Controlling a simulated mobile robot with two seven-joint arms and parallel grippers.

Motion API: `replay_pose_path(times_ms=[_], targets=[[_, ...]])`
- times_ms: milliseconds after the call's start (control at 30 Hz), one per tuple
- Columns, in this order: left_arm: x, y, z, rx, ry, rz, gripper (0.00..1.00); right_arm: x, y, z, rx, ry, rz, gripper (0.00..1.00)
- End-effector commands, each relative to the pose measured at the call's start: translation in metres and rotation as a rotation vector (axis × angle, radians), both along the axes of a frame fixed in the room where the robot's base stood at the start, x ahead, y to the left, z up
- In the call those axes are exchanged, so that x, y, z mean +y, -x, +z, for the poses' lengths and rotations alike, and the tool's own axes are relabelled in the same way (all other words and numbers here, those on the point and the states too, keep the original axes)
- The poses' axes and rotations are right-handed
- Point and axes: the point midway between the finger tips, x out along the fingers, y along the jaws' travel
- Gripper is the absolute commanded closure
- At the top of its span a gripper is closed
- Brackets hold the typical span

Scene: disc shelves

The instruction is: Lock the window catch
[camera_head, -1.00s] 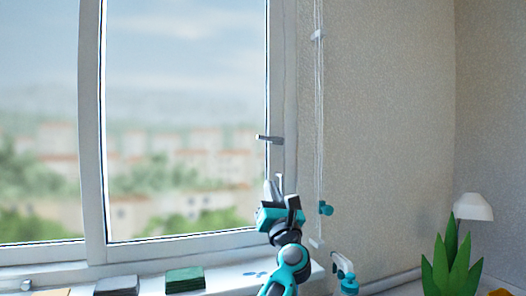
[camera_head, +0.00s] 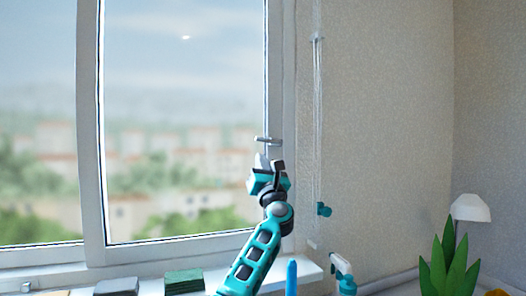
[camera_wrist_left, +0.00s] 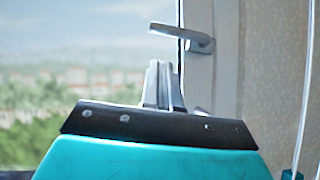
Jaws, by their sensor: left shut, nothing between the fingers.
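The window catch (camera_head: 267,140) is a grey metal handle on the right-hand frame of the window. Its lever lies about level and points left over the glass. It also shows in the left wrist view (camera_wrist_left: 184,37). My left gripper (camera_head: 268,161) is just below the catch, fingers pointing up, shut and empty. In the left wrist view its closed fingertips (camera_wrist_left: 163,76) are below the lever, with a gap in the picture; I cannot tell if they touch it. My right gripper is not in view.
Blind cords (camera_head: 318,130) hang right of the window, with a teal fitting (camera_head: 323,209) on the wall. A green folded stack (camera_head: 184,281) lies on the sill. A blue upright object (camera_head: 291,277) is beside my arm. A green plant (camera_head: 448,264) and white lamp (camera_head: 471,208) stand at right.

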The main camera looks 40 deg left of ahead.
Motion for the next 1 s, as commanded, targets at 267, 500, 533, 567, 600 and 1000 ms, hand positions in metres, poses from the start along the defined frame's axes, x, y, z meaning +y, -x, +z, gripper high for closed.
replay_pose_path(times_ms=[267,500,533,567,600,1000], targets=[[0.002,-0.006,0.028,-0.001,-0.001,0.001,1.0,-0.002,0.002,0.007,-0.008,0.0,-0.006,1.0],[0.002,-0.007,0.029,0.0,-0.001,0.0,1.0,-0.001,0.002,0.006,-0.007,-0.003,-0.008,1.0],[0.002,-0.007,0.029,0.0,-0.001,0.0,1.0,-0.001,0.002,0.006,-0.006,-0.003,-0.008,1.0],[0.002,-0.006,0.029,0.0,-0.001,0.0,1.0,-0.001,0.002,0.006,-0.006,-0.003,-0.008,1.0],[0.002,-0.006,0.029,0.0,-0.001,0.0,1.0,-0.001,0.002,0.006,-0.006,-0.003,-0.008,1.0],[0.002,-0.005,0.032,-0.001,0.001,-0.001,1.0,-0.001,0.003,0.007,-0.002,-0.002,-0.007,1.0]])
